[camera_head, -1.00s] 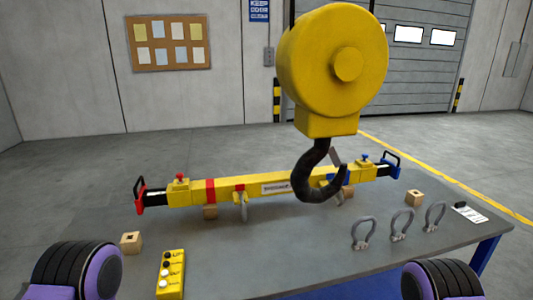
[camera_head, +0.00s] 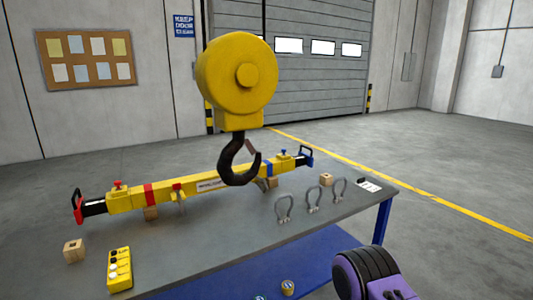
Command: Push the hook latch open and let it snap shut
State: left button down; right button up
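A black hook (camera_head: 236,164) hangs below a round yellow hook block (camera_head: 238,80) over the workbench, in front of the yellow spreader beam. Its latch (camera_head: 251,147) is a small brownish plate at the hook's mouth, slanting from the upper shank; whether it touches the tip is too small to tell. A black and purple part of my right arm (camera_head: 372,278) shows at the lower right, well away from the hook. Neither gripper's fingers are in view.
The yellow beam (camera_head: 128,200) rests on wooden blocks on the grey workbench (camera_head: 190,246). Several grey shackles (camera_head: 314,199) stand at the right. A yellow button pendant (camera_head: 119,269) and a wooden block (camera_head: 74,250) lie at the front left. Floor right of the bench is open.

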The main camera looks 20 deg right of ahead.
aim_at(248, 144)
jog(key=z, duration=0.55)
jog(key=i, duration=0.55)
jog(key=z, duration=0.45)
